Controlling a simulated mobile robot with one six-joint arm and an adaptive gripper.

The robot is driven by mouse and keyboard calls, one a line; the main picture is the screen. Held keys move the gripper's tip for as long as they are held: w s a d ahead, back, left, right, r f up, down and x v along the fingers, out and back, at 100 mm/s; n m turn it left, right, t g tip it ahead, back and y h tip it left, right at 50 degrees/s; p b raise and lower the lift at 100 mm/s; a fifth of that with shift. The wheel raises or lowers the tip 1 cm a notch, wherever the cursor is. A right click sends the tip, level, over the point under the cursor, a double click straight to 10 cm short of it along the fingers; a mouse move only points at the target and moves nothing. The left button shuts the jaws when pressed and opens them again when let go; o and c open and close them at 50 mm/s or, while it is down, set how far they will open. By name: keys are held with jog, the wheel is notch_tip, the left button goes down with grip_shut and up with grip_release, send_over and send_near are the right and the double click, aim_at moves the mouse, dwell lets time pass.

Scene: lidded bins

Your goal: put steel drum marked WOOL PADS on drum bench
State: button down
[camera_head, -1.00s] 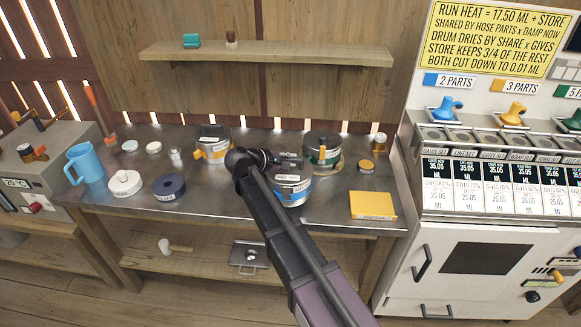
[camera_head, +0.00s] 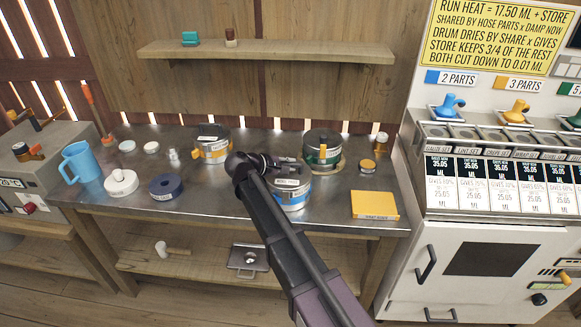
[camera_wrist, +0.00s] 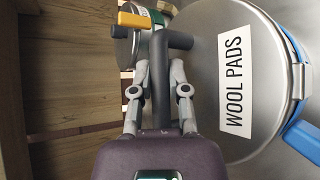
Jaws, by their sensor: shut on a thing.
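The steel drum marked WOOL PADS (camera_wrist: 238,80) has a blue band and a blue latch; its lid label is readable in the wrist view. In the head view this drum (camera_head: 292,198) is at the front middle of the steel-topped bench (camera_head: 235,205). I cannot tell whether its base touches the bench. My gripper (camera_wrist: 160,62) is shut on a dark bent handle (camera_wrist: 172,40) beside the drum's lid. In the head view my gripper (camera_head: 290,166) is just above the drum, and my arm hides part of the bench.
A green-banded drum (camera_head: 322,142) stands close behind, and an orange-banded drum (camera_head: 211,150) stands to the left. A yellow pad (camera_head: 374,205) lies at right. A blue jug (camera_head: 82,162), a white disc (camera_head: 121,184) and a navy ring (camera_head: 167,187) occupy the left. A dispenser cabinet (camera_head: 480,245) borders the right.

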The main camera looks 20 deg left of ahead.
jog(key=c, duration=0.6)
grip_release()
jog(key=shift+c, duration=0.2)
jog(key=shift+s+a+r+p, duration=0.3)
jog(key=shift+s+r, duration=0.05)
jog(key=shift+s, duration=0.05)
jog(key=p+v, duration=0.4)
jog(key=v, duration=0.7)
jog(key=shift+d+f, duration=0.1)
